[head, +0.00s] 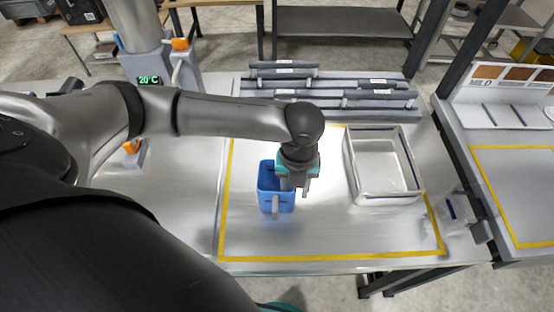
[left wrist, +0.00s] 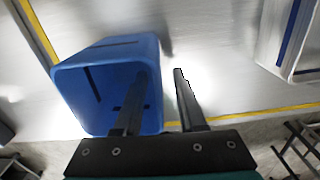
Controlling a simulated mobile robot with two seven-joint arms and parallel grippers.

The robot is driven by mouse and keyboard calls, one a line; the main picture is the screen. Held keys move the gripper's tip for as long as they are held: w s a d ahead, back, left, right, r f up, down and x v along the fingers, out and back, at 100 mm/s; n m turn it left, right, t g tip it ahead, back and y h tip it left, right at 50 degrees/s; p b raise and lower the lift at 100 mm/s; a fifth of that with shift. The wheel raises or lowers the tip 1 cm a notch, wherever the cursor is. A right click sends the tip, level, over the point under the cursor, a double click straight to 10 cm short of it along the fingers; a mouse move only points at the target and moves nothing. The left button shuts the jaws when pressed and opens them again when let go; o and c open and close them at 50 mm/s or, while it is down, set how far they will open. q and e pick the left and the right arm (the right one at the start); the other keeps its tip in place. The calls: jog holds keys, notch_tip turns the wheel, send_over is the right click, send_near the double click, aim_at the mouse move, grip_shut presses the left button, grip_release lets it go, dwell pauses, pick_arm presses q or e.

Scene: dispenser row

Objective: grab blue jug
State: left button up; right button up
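The blue jug (head: 267,184) stands upright and open-topped on the metal table, inside the yellow outline. A pale upright strip, perhaps its handle, shows on its near side in the head view. My left gripper (head: 295,187) is over the jug's right edge, pointing down. In the left wrist view the jug (left wrist: 100,60) fills the left half. There the left gripper (left wrist: 160,73) is open, one finger over the jug's opening and the other outside its right wall. A gap shows between the fingers; I cannot tell whether either touches the wall. My right gripper is not in view.
A white rectangular bin (head: 384,172) stands right of the jug, with a small clear container (head: 455,212) farther right. Grey rails (head: 340,92) lie behind. A dispenser with a 20°C display (head: 150,80) stands at the back left. The table front is clear.

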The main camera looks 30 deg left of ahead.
pick_arm(q)
jog(key=shift+f, duration=0.7)
grip_shut()
dwell(0.9)
